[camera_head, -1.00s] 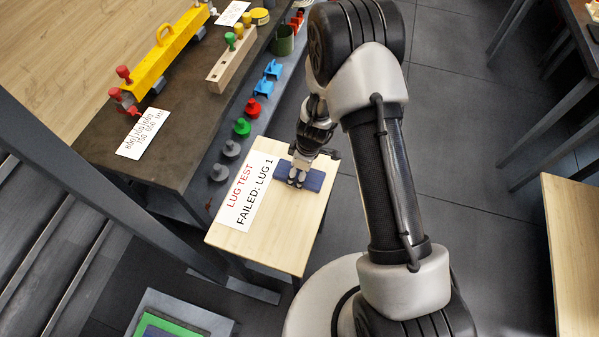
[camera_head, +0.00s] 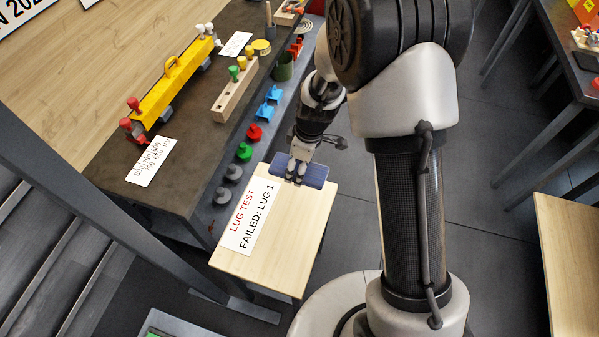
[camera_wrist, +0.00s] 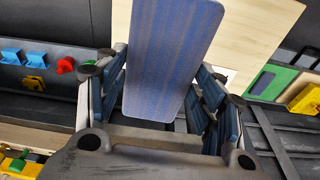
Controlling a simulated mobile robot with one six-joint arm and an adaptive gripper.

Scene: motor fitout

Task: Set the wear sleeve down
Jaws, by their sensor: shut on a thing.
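My gripper (camera_head: 295,180) is shut on a flat blue slab (camera_head: 313,177), with its fingers at the slab's middle. In the wrist view the striped slab (camera_wrist: 170,60) stands large between the finger pads. In the head view the slab appears at the far edge of a small wooden table (camera_head: 283,272), seemingly raised above it. I cannot tell whether this slab is the wear sleeve; no sleeve shape shows on it. An olive-green cylinder (camera_head: 283,68) stands on the grey ledge at the back.
A card reading "LUG TEST FAILED: LUG 1" (camera_head: 247,222) lies on the wooden table; its near part is bare. A dark workbench (camera_head: 205,135) stands left, with coloured pieces along its ledge. Another wooden surface (camera_head: 570,260) is at right.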

